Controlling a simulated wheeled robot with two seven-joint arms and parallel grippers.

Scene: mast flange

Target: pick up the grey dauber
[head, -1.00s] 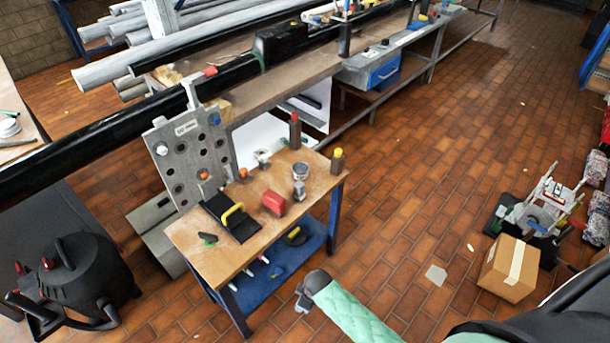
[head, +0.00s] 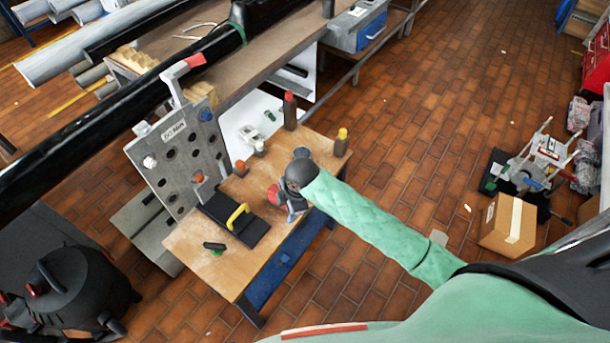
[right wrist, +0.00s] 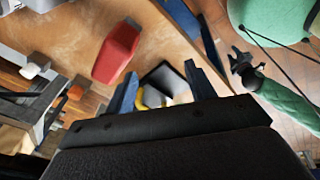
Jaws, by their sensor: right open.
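I cannot single out the grey dauber for sure. A grey round-topped thing (head: 303,153) stands on the wooden table (head: 318,145), mostly hidden behind my right wrist. My right gripper (head: 293,215) is over the table's right half, pointing down in front of a red block (head: 272,194). In the right wrist view its two dark blue fingers (right wrist: 163,85) stand apart with nothing held. My left gripper (right wrist: 240,55) seems to show small at that view's right, too small to read.
A red-capped bottle (head: 290,112) and a yellow-capped bottle (head: 341,143) stand at the back. A grey holed plate (head: 180,155) rises on the left. A cardboard box (head: 507,225) is on the floor.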

